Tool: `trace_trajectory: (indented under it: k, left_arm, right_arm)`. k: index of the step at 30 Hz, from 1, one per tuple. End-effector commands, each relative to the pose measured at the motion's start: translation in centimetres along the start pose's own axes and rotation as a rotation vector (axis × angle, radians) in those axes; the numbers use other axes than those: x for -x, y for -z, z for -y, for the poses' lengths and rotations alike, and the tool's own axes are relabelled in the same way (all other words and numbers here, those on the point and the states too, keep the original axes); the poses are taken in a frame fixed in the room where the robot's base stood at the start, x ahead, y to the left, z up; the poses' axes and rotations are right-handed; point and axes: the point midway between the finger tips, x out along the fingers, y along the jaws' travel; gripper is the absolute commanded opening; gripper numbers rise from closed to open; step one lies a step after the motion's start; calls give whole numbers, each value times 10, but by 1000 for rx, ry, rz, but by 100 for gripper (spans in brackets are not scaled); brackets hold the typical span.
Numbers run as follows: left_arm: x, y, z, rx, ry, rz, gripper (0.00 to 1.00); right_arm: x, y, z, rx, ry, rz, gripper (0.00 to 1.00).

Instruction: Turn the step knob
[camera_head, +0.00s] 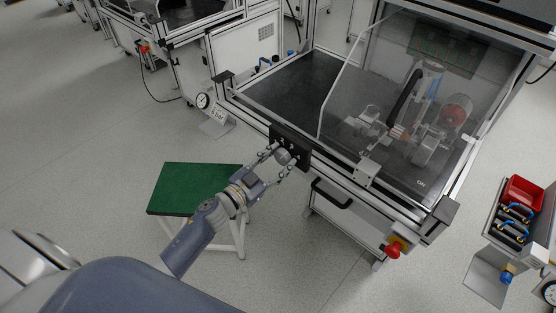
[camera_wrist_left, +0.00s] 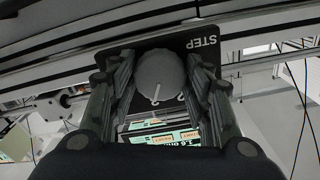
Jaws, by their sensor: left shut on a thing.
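The step knob (camera_wrist_left: 160,76) is a round grey knob with a white pointer line, on a black panel marked STEP (camera_wrist_left: 204,43). In the head view the knob (camera_head: 284,156) is on the front rail of the test bench, on the small black panel (camera_head: 291,142). My left gripper (camera_head: 283,160) reaches it from the front, with its fingers on both sides of the knob. In the left wrist view the fingers (camera_wrist_left: 160,85) flank the knob and are closed on it. The pointer line points toward the bottom of that view. My right gripper is not in view.
A green-topped stool (camera_head: 195,188) stands below my left arm. The bench has a clear guard (camera_head: 350,75), a drawer handle (camera_head: 331,194) and a red emergency button (camera_head: 393,250). A dial gauge (camera_head: 203,101) is left of the bench. A red bin (camera_head: 523,194) is at far right.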

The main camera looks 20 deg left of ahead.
Motion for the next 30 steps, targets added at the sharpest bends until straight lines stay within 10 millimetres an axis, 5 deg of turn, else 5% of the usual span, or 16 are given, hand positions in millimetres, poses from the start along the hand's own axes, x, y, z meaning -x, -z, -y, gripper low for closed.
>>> trace_trajectory:
  k: [30]
  left_arm:
    - [0,0,-1,-698,0,0,22]
  right_arm:
    - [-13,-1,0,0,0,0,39]
